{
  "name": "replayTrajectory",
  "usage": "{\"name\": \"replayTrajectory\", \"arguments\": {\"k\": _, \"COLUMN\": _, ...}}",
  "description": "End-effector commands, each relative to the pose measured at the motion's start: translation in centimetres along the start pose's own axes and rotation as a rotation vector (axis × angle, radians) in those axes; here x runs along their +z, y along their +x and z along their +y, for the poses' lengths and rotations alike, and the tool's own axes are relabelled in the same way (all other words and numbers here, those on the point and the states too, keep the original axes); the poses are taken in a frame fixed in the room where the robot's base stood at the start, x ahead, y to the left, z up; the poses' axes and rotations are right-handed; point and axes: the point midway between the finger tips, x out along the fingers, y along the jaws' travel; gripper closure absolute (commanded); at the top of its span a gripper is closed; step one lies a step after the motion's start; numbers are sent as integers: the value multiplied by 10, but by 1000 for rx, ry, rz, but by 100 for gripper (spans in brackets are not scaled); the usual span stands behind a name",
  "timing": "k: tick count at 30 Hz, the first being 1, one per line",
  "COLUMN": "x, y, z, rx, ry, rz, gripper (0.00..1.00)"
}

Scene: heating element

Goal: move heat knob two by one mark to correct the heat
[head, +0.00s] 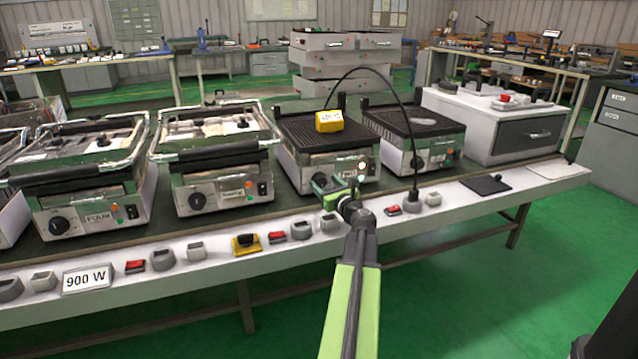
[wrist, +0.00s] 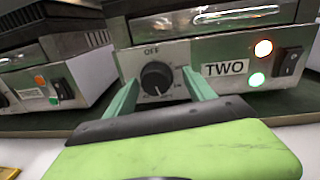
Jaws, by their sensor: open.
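Heat knob two is a round black knob (wrist: 156,77) on the metal front panel of a grill, beside a label TWO (wrist: 224,69). The marking OFF stands above it; smaller scale marks around it are hard to read, and I cannot tell where its pointer stands. My gripper (wrist: 161,96) is open, with one green finger on each side of the knob in the wrist view. I cannot tell if the fingertips touch the panel. In the head view my gripper (head: 325,187) is at the front of this grill (head: 300,172), hiding the knob.
A lit red-white lamp (wrist: 263,47), a green lamp (wrist: 256,79) and a black switch (wrist: 292,60) are right of the knob. A yellow meter (head: 330,121) sits on the grill. Other grills stand on both sides. Small switches and a 900 W sign (head: 87,278) line the bench edge.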

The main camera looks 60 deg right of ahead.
Motion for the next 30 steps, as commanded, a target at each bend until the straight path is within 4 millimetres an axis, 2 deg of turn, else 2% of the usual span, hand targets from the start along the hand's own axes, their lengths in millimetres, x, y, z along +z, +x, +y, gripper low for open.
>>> {"name": "replayTrajectory", "arguments": {"k": 3, "x": 0, "y": 2, "z": 5, "rx": 6, "ry": 0, "rz": 0, "gripper": 40}}
{"name": "replayTrajectory", "arguments": {"k": 17, "x": 1, "y": 4, "z": 11, "rx": 12, "ry": 0, "rz": -1, "gripper": 99}}
{"name": "replayTrajectory", "arguments": {"k": 20, "x": 2, "y": 4, "z": 12, "rx": 12, "ry": -24, "rz": 1, "gripper": 99}}
{"name": "replayTrajectory", "arguments": {"k": 27, "x": 3, "y": 4, "z": 13, "rx": 13, "ry": -312, "rz": 23, "gripper": 99}}
{"name": "replayTrajectory", "arguments": {"k": 30, "x": 2, "y": 4, "z": 13, "rx": 14, "ry": -380, "rz": 28, "gripper": 99}}
